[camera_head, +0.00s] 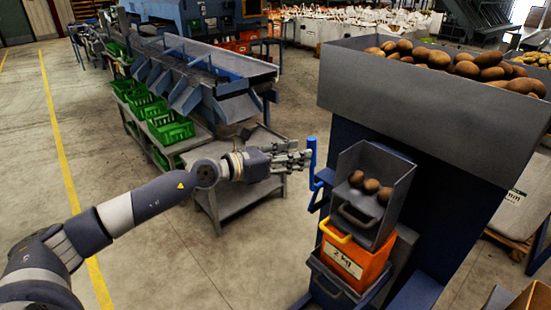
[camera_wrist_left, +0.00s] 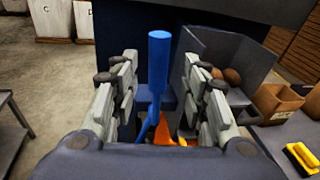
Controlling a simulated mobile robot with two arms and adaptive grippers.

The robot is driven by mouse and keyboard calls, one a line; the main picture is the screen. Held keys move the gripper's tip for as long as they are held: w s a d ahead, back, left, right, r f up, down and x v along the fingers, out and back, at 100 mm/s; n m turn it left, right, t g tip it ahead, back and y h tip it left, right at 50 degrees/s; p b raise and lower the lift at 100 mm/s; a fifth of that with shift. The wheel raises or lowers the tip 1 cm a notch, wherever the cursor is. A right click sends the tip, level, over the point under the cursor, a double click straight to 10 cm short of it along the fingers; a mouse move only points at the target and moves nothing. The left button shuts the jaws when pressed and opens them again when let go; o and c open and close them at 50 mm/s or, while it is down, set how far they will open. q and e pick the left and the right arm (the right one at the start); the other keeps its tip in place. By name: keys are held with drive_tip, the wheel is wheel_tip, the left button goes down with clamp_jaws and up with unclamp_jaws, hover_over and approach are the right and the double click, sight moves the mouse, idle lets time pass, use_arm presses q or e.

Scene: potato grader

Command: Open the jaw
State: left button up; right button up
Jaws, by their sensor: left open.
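My left gripper (camera_head: 300,158) reaches in from the left at the grader's front. Its jaw is open, with the two grey fingers (camera_wrist_left: 160,75) spread apart in the left wrist view. A blue upright handle (camera_head: 311,156) stands at the fingertips. In the left wrist view the blue handle (camera_wrist_left: 158,62) appears in the gap between the fingers, with space on both sides, and it is not gripped. How deep it sits between the fingers is unclear. My right gripper is not in view.
A grey chute (camera_head: 362,205) holding several potatoes sits right of the handle, above an orange crate (camera_head: 350,258). A large grey hopper (camera_head: 430,95) of potatoes rises above. A low grey table (camera_head: 238,198) stands behind my left arm. Floor at lower left is clear.

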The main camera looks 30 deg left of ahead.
use_arm(q)
drive_tip(key=v, duration=0.6)
drive_tip(key=shift+s, duration=0.2)
idle(0.4)
